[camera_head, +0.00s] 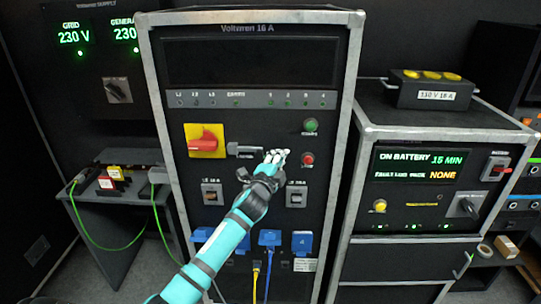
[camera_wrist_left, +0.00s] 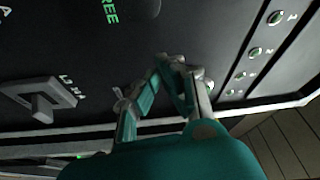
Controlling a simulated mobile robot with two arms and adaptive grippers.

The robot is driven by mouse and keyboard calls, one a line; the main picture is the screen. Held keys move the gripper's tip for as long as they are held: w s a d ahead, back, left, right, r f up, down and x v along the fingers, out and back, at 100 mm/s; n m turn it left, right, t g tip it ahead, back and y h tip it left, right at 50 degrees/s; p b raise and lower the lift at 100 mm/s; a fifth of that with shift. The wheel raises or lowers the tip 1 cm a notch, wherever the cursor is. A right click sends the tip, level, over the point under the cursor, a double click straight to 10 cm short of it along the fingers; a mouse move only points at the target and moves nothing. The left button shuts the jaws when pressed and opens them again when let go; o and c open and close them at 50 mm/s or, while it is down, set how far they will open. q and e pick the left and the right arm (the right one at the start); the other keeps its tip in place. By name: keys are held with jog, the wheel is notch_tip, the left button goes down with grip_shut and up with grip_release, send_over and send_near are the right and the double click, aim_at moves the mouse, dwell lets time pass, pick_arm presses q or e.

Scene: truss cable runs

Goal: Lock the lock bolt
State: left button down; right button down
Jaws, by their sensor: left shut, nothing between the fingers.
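A grey lock bolt (camera_head: 243,150) sits on the front of the middle cabinet, just right of a red rotary switch (camera_head: 207,140) on a yellow plate. My left gripper (camera_head: 277,157) is at the right end of the bolt, in front of the panel, and hides part of that area. I cannot tell whether it touches the bolt. In the left wrist view its fingers (camera_wrist_left: 172,62) are shut with nothing between them, over the black panel. Green lettering "FREE" (camera_wrist_left: 109,11) shows at the top of that view. My right gripper is out of view.
A green button (camera_head: 311,125) and a red button (camera_head: 308,158) sit close right of the gripper. Breakers (camera_head: 296,196) and blue sockets (camera_head: 302,243) are below. A battery cabinet (camera_head: 412,203) stands at right, a small table (camera_head: 110,205) at left.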

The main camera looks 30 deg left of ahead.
aim_at(257, 155)
pick_arm(q)
jog(key=s+a, duration=0.2)
jog(key=shift+a+f+p, duration=0.3)
jog(key=shift+p, duration=0.05)
jog(key=shift+w, duration=0.1)
jog(key=a, duration=0.1)
jog(key=s+a, duration=0.2)
jog(key=a, duration=0.1)
jog(key=shift+s+p, duration=0.25)
jog(key=shift+p, duration=0.1)
jog(key=shift+d, duration=0.1)
